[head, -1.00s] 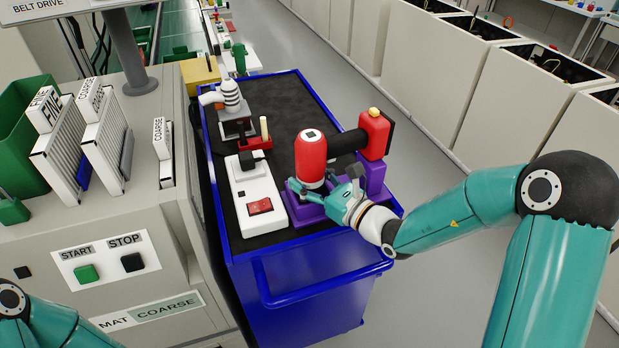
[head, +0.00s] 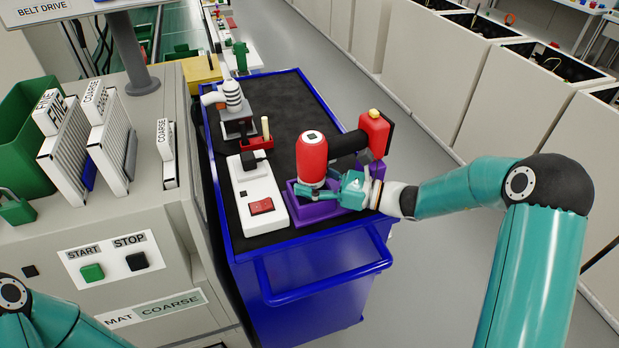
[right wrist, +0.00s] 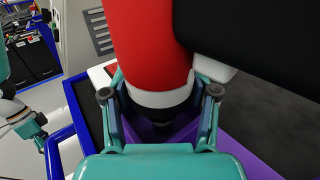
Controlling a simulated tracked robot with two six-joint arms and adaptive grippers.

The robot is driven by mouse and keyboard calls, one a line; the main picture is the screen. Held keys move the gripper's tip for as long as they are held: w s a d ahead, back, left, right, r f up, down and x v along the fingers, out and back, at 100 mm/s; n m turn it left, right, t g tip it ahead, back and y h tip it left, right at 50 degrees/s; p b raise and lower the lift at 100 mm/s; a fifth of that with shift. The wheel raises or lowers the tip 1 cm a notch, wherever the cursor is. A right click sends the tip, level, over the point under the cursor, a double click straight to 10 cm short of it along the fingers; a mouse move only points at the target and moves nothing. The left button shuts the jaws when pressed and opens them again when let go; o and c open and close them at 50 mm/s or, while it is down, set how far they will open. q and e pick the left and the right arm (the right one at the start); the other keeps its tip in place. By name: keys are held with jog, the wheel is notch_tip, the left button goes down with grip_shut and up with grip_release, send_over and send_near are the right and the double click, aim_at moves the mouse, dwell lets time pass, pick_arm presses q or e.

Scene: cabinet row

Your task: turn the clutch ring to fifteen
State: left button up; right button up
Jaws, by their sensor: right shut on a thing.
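A red drill (head: 312,158) stands nose down in a purple cradle (head: 320,212) on the cart, its black handle and red base (head: 374,135) reaching to the right. My right gripper (head: 320,188) is around the drill's lower end, coming in from the right. In the right wrist view its fingers (right wrist: 160,97) are on both sides of the pale clutch ring (right wrist: 163,98) below the red body, with the black chuck under it. The ring's marks cannot be read. My left gripper (right wrist: 32,124) shows small at the left edge of that view; its opening is unclear.
A white power strip with a red switch (head: 262,206) lies left of the cradle. A grey-and-white device (head: 233,105) and a small red tray (head: 258,143) stand behind it. The blue cart rim (head: 310,92) surrounds the black mat. A machine panel (head: 110,262) is at the left.

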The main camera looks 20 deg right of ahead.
jog(key=o, duration=1.2)
jog(key=shift+a, duration=0.1)
